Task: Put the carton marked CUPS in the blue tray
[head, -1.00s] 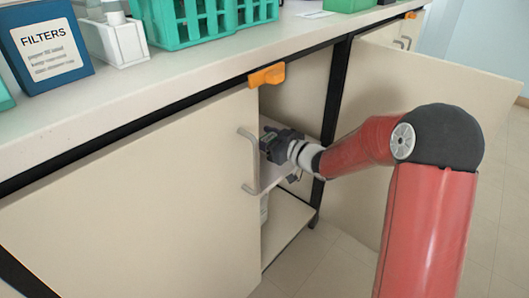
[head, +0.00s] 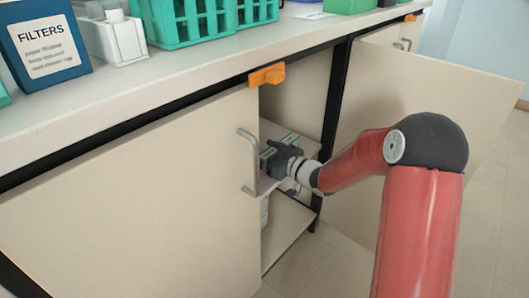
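My gripper (head: 280,158) is inside the open cupboard under the bench, just above the inner shelf (head: 306,150). Its fingers point away from me, and I cannot tell whether they are open or shut. A small white and green carton (head: 267,154) shows at the gripper's left edge, and another white and green patch shows just above it. I cannot read any marking on them or tell whether the gripper touches or holds a carton. No carton reading CUPS and no blue tray can be made out.
A closed door (head: 130,215) with a metal handle (head: 247,160) is close left of my gripper; an open door (head: 440,130) stands right. An orange catch (head: 267,75) juts from the bench edge. On the bench are a blue FILTERS box (head: 45,45) and green racks (head: 180,25).

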